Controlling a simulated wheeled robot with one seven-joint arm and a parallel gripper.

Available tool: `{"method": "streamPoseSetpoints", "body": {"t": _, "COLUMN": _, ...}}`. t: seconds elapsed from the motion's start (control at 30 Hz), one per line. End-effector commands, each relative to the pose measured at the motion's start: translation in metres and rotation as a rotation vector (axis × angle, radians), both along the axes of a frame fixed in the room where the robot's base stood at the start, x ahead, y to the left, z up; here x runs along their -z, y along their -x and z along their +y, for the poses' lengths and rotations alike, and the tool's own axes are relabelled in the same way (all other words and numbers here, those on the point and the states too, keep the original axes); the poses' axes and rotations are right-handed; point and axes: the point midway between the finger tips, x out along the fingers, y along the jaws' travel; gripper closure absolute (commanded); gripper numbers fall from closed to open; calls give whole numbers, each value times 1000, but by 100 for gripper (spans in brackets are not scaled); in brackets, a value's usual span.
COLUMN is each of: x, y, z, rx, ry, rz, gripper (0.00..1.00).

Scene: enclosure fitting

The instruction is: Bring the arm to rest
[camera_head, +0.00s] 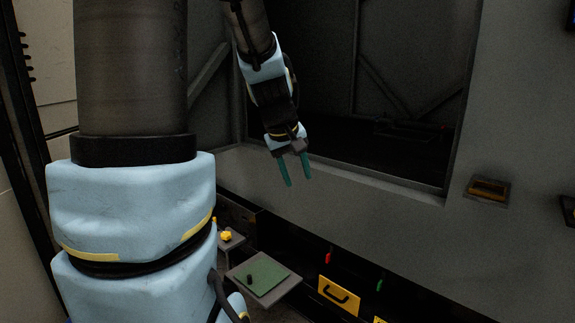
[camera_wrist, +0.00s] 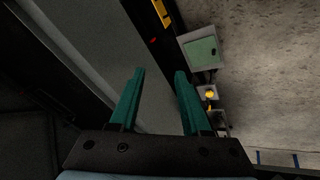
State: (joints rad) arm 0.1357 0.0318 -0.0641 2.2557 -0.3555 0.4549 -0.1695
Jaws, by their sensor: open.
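My gripper (camera_head: 296,171) is open and empty, with its two green fingers pointing down. In the head view it hangs in front of the lower left edge of a large dark opening in the grey enclosure wall. In the wrist view the gripper (camera_wrist: 158,75) has its fingers apart with nothing between them. My thick blue and grey arm links fill the left of the head view.
A small table with a green mat (camera_head: 264,277) and a small dark object stands below. A yellow knob (camera_head: 226,236) sits on a stand beside it. A yellow handled panel (camera_head: 338,296) is low on the wall. The dark enclosure opening (camera_head: 400,90) lies behind my gripper.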

Motion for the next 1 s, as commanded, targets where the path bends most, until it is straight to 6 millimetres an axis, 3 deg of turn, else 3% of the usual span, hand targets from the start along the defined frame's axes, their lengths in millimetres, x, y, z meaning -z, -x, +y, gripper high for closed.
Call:
{"method": "streamPoseSetpoints", "body": {"t": 0.03, "x": 20, "y": 19, "z": 16, "rx": 42, "ry": -57, "rz": 32, "gripper": 53}}
{"method": "streamPoseSetpoints", "body": {"t": 0.1, "x": 41, "y": 42, "z": 34, "rx": 103, "ry": -126, "rz": 67, "gripper": 53}}
{"method": "streamPoseSetpoints", "body": {"t": 0.37, "x": 96, "y": 124, "z": 87, "rx": 325, "ry": -307, "rz": 197, "gripper": 53}}
{"method": "streamPoseSetpoints", "body": {"t": 0.73, "x": 8, "y": 123, "z": 88, "rx": 334, "ry": -313, "rz": 196, "gripper": 53}}
{"method": "streamPoseSetpoints", "body": {"t": 1.0, "x": -79, "y": 123, "z": 87, "rx": 333, "ry": -312, "rz": 195, "gripper": 53}}
